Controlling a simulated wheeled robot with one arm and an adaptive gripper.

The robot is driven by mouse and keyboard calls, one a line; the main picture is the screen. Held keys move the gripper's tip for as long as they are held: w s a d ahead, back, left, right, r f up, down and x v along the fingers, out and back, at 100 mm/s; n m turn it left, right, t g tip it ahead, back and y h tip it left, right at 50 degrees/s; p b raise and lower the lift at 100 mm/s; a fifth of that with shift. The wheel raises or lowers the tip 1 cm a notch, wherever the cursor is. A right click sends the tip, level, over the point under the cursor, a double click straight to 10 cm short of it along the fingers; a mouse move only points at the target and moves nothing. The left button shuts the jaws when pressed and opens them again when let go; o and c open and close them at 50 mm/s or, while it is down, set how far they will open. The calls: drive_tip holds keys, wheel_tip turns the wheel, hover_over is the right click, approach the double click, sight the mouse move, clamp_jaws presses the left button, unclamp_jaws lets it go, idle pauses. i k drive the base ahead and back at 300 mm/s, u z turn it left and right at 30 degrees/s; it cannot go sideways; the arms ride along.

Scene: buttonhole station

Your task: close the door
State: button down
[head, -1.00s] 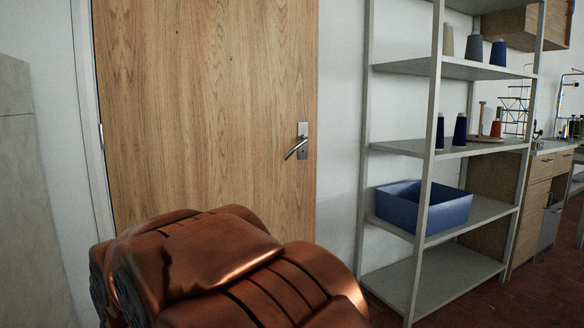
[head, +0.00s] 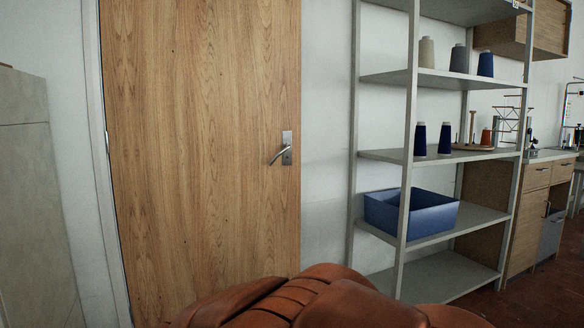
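The door (head: 200,150) is a tall light wood panel in the left half of the head view. A white frame post (head: 105,180) runs along its left edge, where a small hinge-like strip shows. Its metal lever handle (head: 282,152) is near the right edge and slants down to the left. The door's right edge stands against plain white wall, with no frame post visible there. The door's lower part is hidden by my copper-coloured arm. My gripper is not in view, so its state does not show.
A grey metal shelf rack (head: 404,190) stands right of the door, with thread cones and a blue bin (head: 410,213). A wooden cabinet (head: 530,200) is farther right. A grey panel (head: 25,190) stands at the left. Some red-brown floor (head: 530,295) shows at lower right.

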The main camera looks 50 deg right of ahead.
sight(200, 96)
drive_tip(key=z, duration=0.4)
drive_tip(key=i, duration=1.25)
